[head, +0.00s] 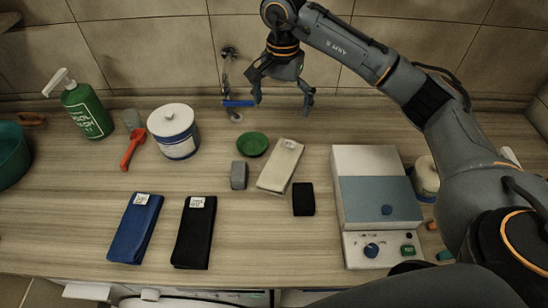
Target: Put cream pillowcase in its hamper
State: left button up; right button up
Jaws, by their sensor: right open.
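A cream folded cloth with a small tag (280,165), which looks like the cream pillowcase, lies flat and slightly slanted on the middle of the wooden counter. My right gripper (282,101) hangs open and empty above the back of the counter, beyond the cream cloth and apart from it. Its fingers point down, beside a wall fixture with a blue handle. No hamper can be made out in this view. My left gripper is not in view.
A blue folded cloth (135,229) and a black one (194,232) lie front left. Near the cream cloth are a grey block (239,175), a small black item (303,199) and a green dish (252,145). A boxy device (378,201) stands right; a white tub (174,132) stands back left.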

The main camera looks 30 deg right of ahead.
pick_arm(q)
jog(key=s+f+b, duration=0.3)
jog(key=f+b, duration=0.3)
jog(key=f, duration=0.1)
pick_arm(e)
notch_tip(320, 180, down, 6)
jog(key=p, duration=0.2)
send_over(282, 160)
jog(key=f, duration=0.4)
jog(key=shift+w+a+f, duration=0.2)
jog(key=shift+f, duration=0.05)
notch_tip(282, 160, down, 4)
jog(key=shift+r+p, duration=0.1)
jog(key=shift+p, duration=0.25)
jog(key=shift+f, duration=0.2)
jog(key=shift+f+p, duration=0.25)
jog(key=shift+p, duration=0.05)
jog(key=f+p, duration=0.2)
jog(key=f, duration=0.1)
jog(key=shift+s+d+f, duration=0.2)
jog(key=shift+f, duration=0.7)
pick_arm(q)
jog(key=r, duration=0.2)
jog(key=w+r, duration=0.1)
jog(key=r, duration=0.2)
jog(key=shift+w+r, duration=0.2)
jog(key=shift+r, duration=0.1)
pick_arm(e)
jog(key=c, duration=1.5)
